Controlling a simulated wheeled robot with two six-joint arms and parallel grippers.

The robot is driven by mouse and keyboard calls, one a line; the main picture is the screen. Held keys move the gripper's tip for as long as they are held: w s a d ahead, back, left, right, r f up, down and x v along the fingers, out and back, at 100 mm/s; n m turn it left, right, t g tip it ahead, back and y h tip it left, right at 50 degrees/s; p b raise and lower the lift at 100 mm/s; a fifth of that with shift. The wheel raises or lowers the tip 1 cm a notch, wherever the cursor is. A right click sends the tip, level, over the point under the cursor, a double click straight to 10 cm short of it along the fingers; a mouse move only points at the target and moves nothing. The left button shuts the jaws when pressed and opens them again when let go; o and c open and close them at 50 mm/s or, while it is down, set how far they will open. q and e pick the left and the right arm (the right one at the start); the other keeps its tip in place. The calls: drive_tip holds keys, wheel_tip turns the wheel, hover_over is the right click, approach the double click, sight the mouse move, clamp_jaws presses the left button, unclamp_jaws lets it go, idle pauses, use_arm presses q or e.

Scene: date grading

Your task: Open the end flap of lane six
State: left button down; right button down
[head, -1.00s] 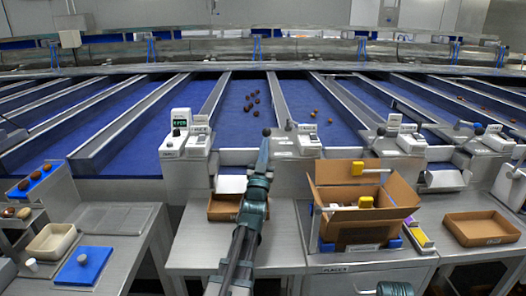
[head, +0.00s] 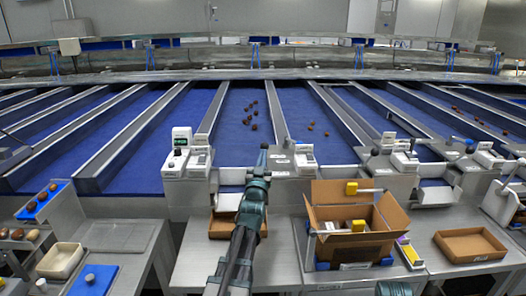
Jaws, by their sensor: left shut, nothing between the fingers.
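Several blue conveyor lanes run away from me. The nearest lane (head: 232,125) ahead of my left arm carries several dark dates (head: 250,118). At its near end is a pale grey plate, probably its end flap (head: 231,176); I cannot read a lane number. My left gripper (head: 263,160) is shut and empty, pointing forward just right of that plate, by the post between two lanes. A dark round knob shows at its tip; I cannot tell whether they touch. My right gripper is not in view.
An open cardboard box (head: 392,212) with yellow-ended handles stands to the right. Another brown tray (head: 470,244) lies further right. A metal worktop (head: 125,236) is at left.

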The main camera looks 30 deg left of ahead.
sight(262, 144)
use_arm(q)
drive_tip(key=w+r+g+p, duration=0.1)
drive_tip(key=p, duration=0.2)
drive_tip(key=w+a+r+g+h+p, duration=0.1)
drive_tip(key=p, duration=0.2)
drive_tip(key=w+r+g+p, duration=0.1)
drive_tip(key=g+p, duration=0.1)
drive_tip(key=p, duration=0.2)
drive_tip(key=shift+a+n+h, duration=0.3)
drive_tip(key=shift+w+a+f, duration=0.15)
drive_tip(key=shift+w+a, duration=0.15)
drive_tip(key=shift+w, duration=0.05)
drive_tip(key=w+a+g+h+p, duration=0.2)
drive_tip(key=w+a+g+p, duration=0.2)
drive_tip(key=p, duration=0.5)
drive_tip(key=shift+w+n+g, duration=0.3)
drive_tip(key=shift+w+n, duration=0.1)
drive_tip(key=shift+w, duration=0.85)
